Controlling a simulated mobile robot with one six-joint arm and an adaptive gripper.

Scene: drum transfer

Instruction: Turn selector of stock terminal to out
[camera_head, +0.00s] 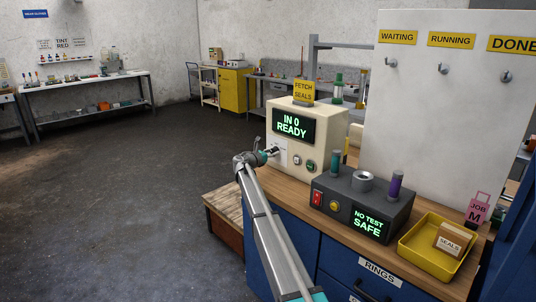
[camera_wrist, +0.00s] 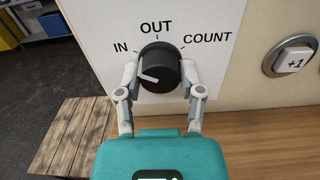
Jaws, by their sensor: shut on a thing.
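The stock terminal (camera_head: 328,124) is a cream box on the bench, and its screen reads "IN 0 READY". Its selector is a black round knob (camera_wrist: 158,62) on a white plate marked IN, OUT and COUNT. The knob's white pointer line lies toward the left, on the IN side, not up at OUT. My gripper (camera_wrist: 159,75) is closed around the knob, one finger on its left side and one on its right. In the head view my gripper (camera_head: 271,152) is at the terminal's front plate and mostly hides the knob.
A +1 button (camera_wrist: 290,58) is right of the selector. A dark test box (camera_head: 345,190) reading "NO TEST SAFE" stands close by, with a yellow tray (camera_head: 410,255) holding a SEALS box beyond it. A wooden pallet-like surface (camera_wrist: 75,135) is lower left. Open floor lies left.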

